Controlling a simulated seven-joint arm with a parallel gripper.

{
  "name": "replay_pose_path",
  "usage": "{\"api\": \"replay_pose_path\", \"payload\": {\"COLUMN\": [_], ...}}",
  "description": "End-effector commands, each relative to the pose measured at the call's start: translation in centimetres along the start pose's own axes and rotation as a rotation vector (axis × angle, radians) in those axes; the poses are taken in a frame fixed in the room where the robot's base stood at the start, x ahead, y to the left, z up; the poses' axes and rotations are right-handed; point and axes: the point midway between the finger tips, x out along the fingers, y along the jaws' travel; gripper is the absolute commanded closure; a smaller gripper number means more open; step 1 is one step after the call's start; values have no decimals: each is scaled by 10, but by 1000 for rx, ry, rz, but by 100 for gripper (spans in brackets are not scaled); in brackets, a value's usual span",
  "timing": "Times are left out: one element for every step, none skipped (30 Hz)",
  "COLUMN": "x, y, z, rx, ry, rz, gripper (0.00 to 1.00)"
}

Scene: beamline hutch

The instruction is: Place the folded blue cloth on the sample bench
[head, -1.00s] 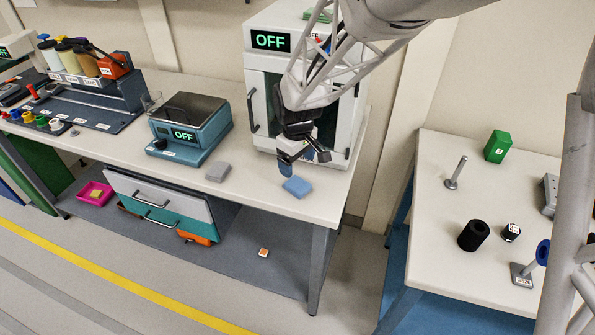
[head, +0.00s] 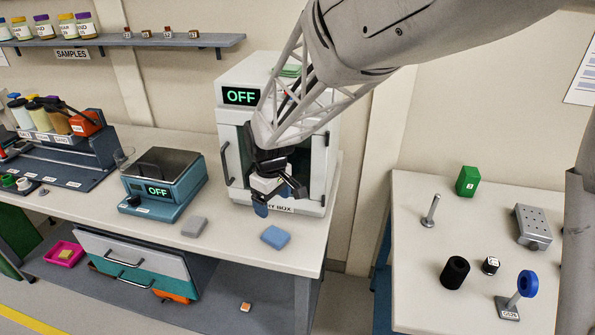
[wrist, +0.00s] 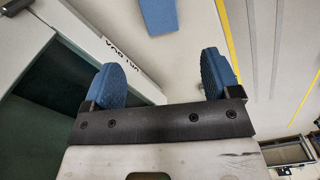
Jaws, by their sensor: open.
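The folded blue cloth (head: 275,237) lies flat near the front right corner of the left bench (head: 250,255), in front of the dry box. Its edge also shows at the top of the wrist view (wrist: 158,15). My gripper (head: 280,200) is open and empty. It hangs in front of the dry box, just behind and above the cloth, not touching it. In the wrist view, the two blue finger pads (wrist: 163,70) stand wide apart with nothing between them. I cannot tell from any label which bench is the sample bench.
The dry box (head: 242,180) stands close behind my gripper. A grey folded piece (head: 195,227) and a scale (head: 163,187) are to the left. A separate right bench (head: 420,230) holds a green block (head: 467,181), a black cylinder (head: 455,272) and stands; its front left is clear.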

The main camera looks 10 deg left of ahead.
Motion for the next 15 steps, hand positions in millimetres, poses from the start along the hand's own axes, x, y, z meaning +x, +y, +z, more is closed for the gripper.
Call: {"api": "replay_pose_path", "payload": {"x": [0, 0, 0, 0, 0, 0, 0, 0, -1, -1, -2, -4, -6, -8, -12], "y": [0, 0, 0, 0, 0, 0, 0, 0, 0, 1, 1, 2, 4, 5, 6], "z": [0, 0, 0, 0, 0, 0, 0, 0, 1, 2, 4, 6, 9, 13, 18], "rx": [0, 0, 0, 0, 0, 0, 0, 1, 2, 5, 8, 15, 21, 29, 42], "ry": [0, 0, 0, 0, 0, 0, 0, 0, 0, 1, 2, 3, 4, 6, 8], "rz": [0, 0, 0, 0, 0, 0, 0, 0, 0, 1, 1, 2, 3, 4, 5], "gripper": [17, 17, 17, 17, 17, 17, 17, 17, 17, 17, 17, 17, 17, 17, 17]}}
